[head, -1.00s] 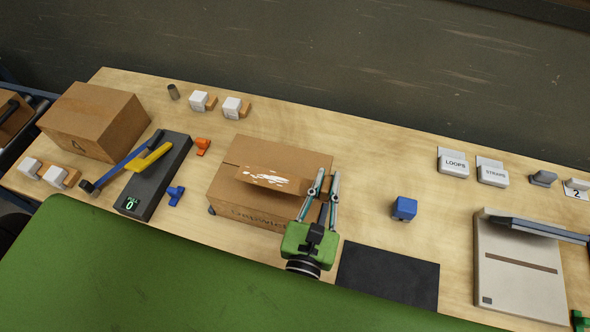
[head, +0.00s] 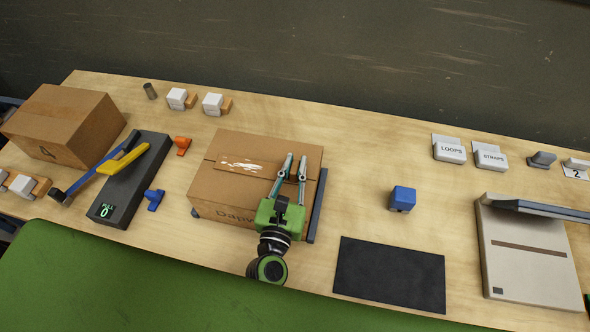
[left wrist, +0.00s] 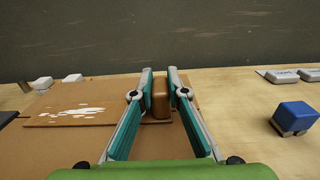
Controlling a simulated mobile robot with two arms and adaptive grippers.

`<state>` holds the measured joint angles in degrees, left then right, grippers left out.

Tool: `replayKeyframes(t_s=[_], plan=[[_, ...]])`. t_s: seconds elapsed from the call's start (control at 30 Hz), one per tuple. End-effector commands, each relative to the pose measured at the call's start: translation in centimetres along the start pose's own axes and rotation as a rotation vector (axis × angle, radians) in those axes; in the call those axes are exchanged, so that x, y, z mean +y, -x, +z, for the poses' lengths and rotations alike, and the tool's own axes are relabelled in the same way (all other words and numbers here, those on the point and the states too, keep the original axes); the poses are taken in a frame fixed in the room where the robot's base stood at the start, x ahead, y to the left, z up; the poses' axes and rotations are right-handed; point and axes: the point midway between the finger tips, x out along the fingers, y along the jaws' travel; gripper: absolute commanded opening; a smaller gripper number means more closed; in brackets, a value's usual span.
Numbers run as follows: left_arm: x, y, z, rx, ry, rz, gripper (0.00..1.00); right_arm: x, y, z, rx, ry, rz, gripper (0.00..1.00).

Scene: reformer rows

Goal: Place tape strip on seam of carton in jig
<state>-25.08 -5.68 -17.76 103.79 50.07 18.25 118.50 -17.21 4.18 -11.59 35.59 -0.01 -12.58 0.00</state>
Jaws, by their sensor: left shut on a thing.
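The closed brown carton (head: 205,190) sits in the jig, whose dark rail (head: 317,205) shows along its right side. The tape strip (head: 238,166), brown with white streaks, lies across the carton top and looks flat along the seam. My left gripper (head: 296,158) is over the carton's right part, at the strip's right end. In the left wrist view the gripper (left wrist: 159,74) is shut on a small brown block, seemingly the strip's end tab (left wrist: 160,101); the strip (left wrist: 70,114) extends left from it. Exact contact under the fingers is hidden. My right gripper is not in view.
A second carton (head: 65,125) and a dark scale-like device (head: 130,185) with a blue and yellow lever are at left. A blue block (head: 402,198), a black mat (head: 390,275) and a beige machine (head: 525,260) are at right. Bare table lies between.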

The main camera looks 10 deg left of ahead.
Motion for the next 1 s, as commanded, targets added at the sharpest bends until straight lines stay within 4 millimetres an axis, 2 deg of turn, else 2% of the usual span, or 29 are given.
replayKeyframes(t_s=[0.33,0.37,0.4,0.43,0.73,0.87,1.0], plan=[[0.0,0.0,-0.3,-0.002,0.0,0.001,0.0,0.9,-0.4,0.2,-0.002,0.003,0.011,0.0],[0.0,0.0,-0.3,-0.001,0.0,0.001,0.17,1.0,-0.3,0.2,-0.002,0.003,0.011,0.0],[0.0,0.0,-0.2,-0.001,0.0,0.001,0.27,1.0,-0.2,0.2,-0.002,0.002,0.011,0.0],[0.0,0.0,-0.2,-0.001,0.0,0.001,0.31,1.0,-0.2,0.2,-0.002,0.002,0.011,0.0],[0.0,0.0,-0.1,-0.001,0.0,0.0,0.31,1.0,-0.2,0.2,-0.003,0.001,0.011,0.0],[0.0,0.0,0.5,-0.001,0.001,0.001,0.31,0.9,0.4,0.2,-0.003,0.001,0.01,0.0],[0.0,2.3,-0.3,0.002,0.001,-0.001,0.31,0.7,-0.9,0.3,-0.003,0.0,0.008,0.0]])
